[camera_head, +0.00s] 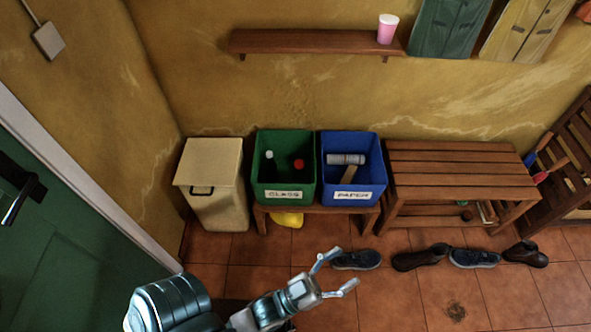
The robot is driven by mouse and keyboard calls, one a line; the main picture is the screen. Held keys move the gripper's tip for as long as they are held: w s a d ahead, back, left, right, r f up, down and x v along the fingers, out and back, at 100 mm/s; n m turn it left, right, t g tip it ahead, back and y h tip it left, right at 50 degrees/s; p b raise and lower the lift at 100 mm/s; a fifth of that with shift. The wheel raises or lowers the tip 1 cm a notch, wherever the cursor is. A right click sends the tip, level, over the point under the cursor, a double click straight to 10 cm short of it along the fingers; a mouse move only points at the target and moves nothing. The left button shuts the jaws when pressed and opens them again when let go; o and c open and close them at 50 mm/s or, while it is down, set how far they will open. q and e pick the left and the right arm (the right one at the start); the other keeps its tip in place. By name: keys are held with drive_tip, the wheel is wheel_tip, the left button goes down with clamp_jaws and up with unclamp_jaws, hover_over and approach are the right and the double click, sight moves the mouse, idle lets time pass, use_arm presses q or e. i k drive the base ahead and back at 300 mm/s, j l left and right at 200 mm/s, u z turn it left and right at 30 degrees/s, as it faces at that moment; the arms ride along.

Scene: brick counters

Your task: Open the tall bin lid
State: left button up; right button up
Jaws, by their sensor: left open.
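The tall bin (219,209) is cream-coloured and stands on the floor in the left corner, against the wall. My right gripper is not in view.
A green glass bin (285,195) and a blue paper bin (352,196) stand on a low bench right of the tall bin. A slatted wooden bench (455,172) is further right. Several shoes (420,257) line the floor. A green door (60,235) is at left.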

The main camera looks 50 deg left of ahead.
sight(212, 164)
drive_tip(key=u, duration=2.35)
